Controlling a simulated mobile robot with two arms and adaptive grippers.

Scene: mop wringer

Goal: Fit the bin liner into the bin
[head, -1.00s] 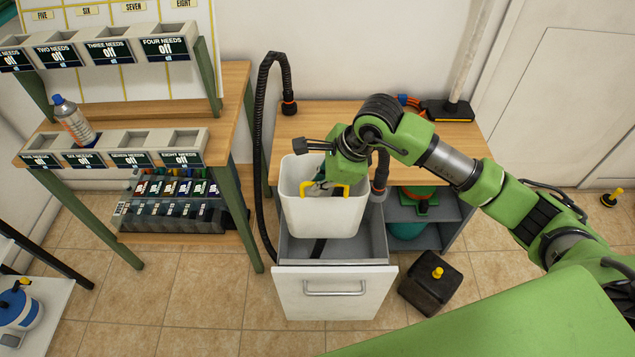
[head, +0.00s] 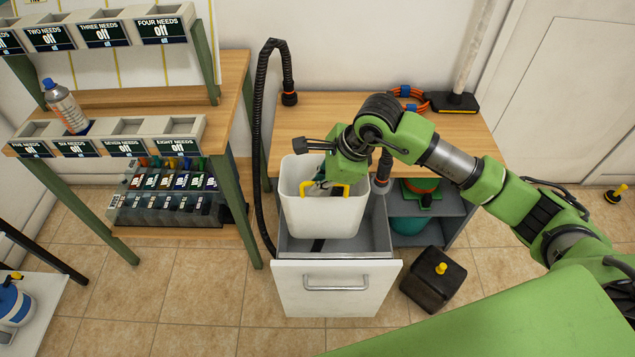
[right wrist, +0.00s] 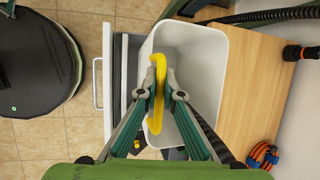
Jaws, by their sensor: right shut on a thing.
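The bin liner (head: 318,215) is a white, open-topped tub with a yellow handle (head: 350,189). It hangs upright above and partly within the pulled-out bin drawer (head: 337,300), which has grey walls and a white front with a bar handle. My right gripper (head: 324,184) is shut on the yellow handle at the liner's rim. In the right wrist view, the right gripper (right wrist: 166,95) pinches the yellow handle, and the liner (right wrist: 205,50) looks empty. The liner's underside and its gap to the drawer floor are hidden. My left gripper is out of view.
A wooden bench (head: 315,115) stands behind the drawer, with a black hose (head: 260,130) on its left. A shelf rack (head: 235,90) stands at left. A dark block with a yellow knob (head: 433,278) sits on the floor right of the drawer. Tiled floor in front is clear.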

